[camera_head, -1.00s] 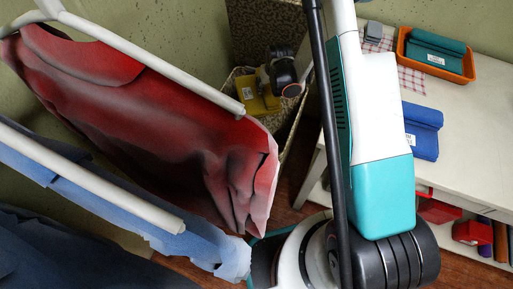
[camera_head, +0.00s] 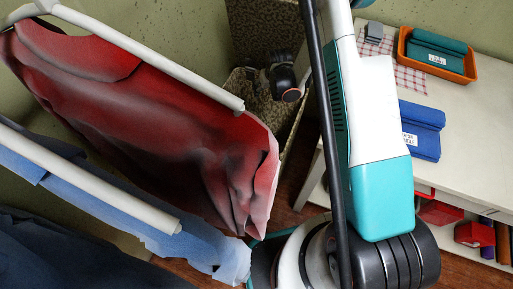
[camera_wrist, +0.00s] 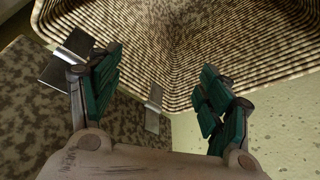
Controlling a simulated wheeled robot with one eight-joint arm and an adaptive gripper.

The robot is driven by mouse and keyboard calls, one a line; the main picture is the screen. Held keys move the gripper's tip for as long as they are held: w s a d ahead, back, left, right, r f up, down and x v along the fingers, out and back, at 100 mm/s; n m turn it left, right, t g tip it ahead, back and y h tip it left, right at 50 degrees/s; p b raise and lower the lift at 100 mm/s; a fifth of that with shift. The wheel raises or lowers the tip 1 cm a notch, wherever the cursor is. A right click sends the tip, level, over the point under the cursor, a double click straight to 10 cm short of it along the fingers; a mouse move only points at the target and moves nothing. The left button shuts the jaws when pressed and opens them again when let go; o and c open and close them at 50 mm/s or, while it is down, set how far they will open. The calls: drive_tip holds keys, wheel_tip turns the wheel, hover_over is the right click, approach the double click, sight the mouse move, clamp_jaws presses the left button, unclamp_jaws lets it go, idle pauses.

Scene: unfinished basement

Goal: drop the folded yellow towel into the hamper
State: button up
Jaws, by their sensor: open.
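The hamper (camera_head: 264,114) is a brown speckled woven bin on the floor beyond the red cloth. Its ribbed weave fills the top of the wrist view (camera_wrist: 190,40). My gripper (camera_wrist: 160,88) is open, its dark green finger pads spread wide with nothing between them. In the head view the end of my arm is over the hamper's mouth, and the fingers are mostly hidden. The folded yellow towel shows in neither view now. The part of the hamper's inside that I see shows no towel, and the lower inside is hidden.
A red cloth (camera_head: 150,110) and a blue cloth (camera_head: 110,205) hang from white rails at left. A speckled panel (camera_head: 262,30) stands behind the hamper. At right, a white table (camera_head: 470,130) holds a blue folded cloth (camera_head: 424,140) and an orange tray (camera_head: 463,78).

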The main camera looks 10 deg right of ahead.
drive_tip(key=v, duration=1.2)
idle(0.3)
